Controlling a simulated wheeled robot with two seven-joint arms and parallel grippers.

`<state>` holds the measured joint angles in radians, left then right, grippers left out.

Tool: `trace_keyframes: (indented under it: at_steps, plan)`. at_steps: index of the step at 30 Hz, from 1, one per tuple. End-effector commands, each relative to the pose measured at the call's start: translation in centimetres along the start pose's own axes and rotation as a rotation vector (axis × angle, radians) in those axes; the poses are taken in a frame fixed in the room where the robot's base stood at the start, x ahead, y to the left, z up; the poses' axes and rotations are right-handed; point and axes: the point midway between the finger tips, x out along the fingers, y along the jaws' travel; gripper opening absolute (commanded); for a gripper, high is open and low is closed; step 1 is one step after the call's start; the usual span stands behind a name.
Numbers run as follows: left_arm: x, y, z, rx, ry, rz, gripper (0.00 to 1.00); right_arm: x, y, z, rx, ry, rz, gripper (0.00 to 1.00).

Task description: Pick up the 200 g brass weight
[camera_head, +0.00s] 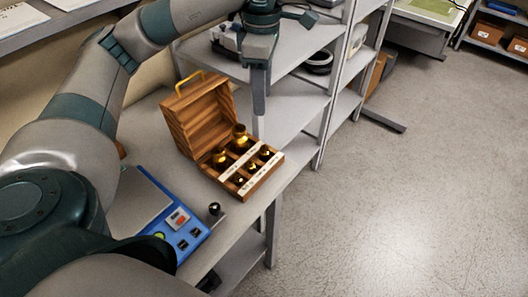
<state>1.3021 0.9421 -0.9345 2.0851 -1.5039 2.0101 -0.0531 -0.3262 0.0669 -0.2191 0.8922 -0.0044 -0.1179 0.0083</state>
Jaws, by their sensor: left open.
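Several brass weights stand in an open wooden case on the grey bench. The two larger ones are at the back of the tray, one on the right (240,138) and one on the left (220,158). Smaller brass weights (265,151) sit in front of them. The label strips are too small to read, so I cannot tell which weight is the 200 g one. My left gripper (260,68) is open, above and beyond the case, and apart from the weights. Its fingertips are hard to make out against the shelves. My right gripper is not in view.
The wooden case (201,117) has its lid raised at the back left. A blue balance (172,222) and a small dark round object (214,209) are at the near end of the bench. Grey shelves (298,103) stand behind. The floor (410,200) on the right is clear.

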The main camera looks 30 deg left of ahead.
Motion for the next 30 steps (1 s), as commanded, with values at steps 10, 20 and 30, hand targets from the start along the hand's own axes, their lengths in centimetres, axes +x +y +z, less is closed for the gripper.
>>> trace_keyframes:
  at_steps: [10, 20, 30]
  plan:
    - [2.6, -0.1, 0.0, 0.002, 0.001, -0.004, 0.43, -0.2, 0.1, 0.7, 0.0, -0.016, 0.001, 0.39]
    - [6.2, -0.1, 0.0, 0.001, 0.001, -0.004, 0.43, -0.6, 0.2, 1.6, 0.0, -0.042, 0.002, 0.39]
    - [10.9, 0.0, 0.0, -0.001, 0.002, -0.003, 0.43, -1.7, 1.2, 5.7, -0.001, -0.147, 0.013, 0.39]
